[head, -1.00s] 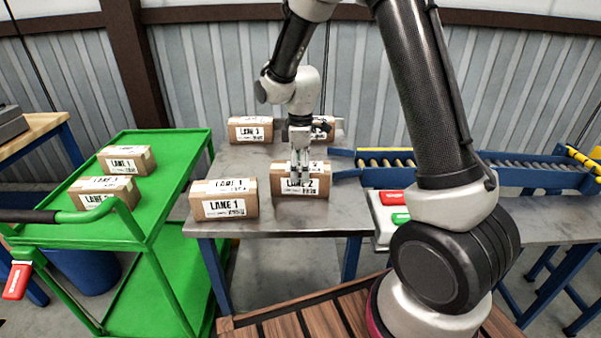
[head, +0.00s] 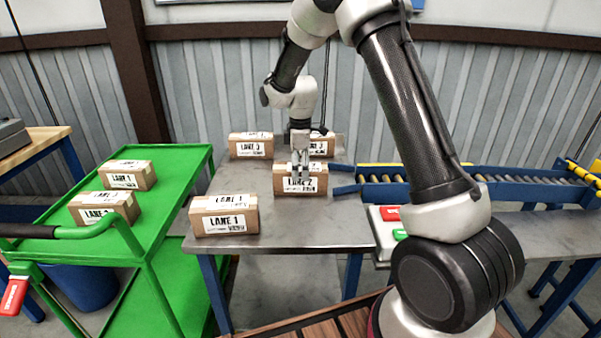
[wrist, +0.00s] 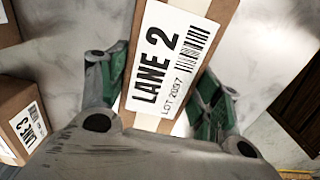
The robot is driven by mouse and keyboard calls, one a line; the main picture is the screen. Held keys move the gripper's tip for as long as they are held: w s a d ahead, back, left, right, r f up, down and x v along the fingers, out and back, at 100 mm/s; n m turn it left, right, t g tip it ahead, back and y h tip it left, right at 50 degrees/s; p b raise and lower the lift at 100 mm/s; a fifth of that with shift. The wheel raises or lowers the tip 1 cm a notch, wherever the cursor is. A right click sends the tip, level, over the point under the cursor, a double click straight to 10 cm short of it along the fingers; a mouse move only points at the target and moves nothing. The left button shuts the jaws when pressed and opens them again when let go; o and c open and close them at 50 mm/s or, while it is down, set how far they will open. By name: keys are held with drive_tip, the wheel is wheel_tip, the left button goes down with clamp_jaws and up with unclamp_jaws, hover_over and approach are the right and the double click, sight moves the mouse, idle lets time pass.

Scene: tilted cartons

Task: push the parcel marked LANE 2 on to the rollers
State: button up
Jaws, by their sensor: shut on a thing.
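The LANE 2 parcel (head: 309,186) is a brown carton with a white label, standing on the grey metal table (head: 300,233). My gripper (head: 300,173) comes down on it from above and is shut on it. In the wrist view the parcel (wrist: 190,15) lies between my two green-padded fingers (wrist: 160,90), with its LANE 2 label facing the camera. The rollers (head: 480,178), a blue-framed conveyor, begin to the right of the parcel, past blue guide rails (head: 346,189). The parcel is apart from the rollers.
A LANE 1 carton (head: 224,215) stands at the front left of the table. A LANE 3 carton (head: 251,145) and another carton (head: 322,145) stand at the back. A green cart (head: 165,205) with two cartons is at left. A box with red and green buttons (head: 386,222) sits at the table's right.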

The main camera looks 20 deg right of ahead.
drive_tip(key=shift+w+d, duration=0.25)
drive_tip(key=shift+w, duration=0.5)
drive_tip(key=shift+w+d, duration=0.25)
drive_tip(key=shift+w, duration=0.55)
drive_tip(key=shift+w+d, duration=0.25)
drive_tip(key=shift+w, duration=0.5)
drive_tip(key=o, duration=0.9)
drive_tip(key=shift+c, duration=0.2)
wheel_tip(320, 180, up, 12)
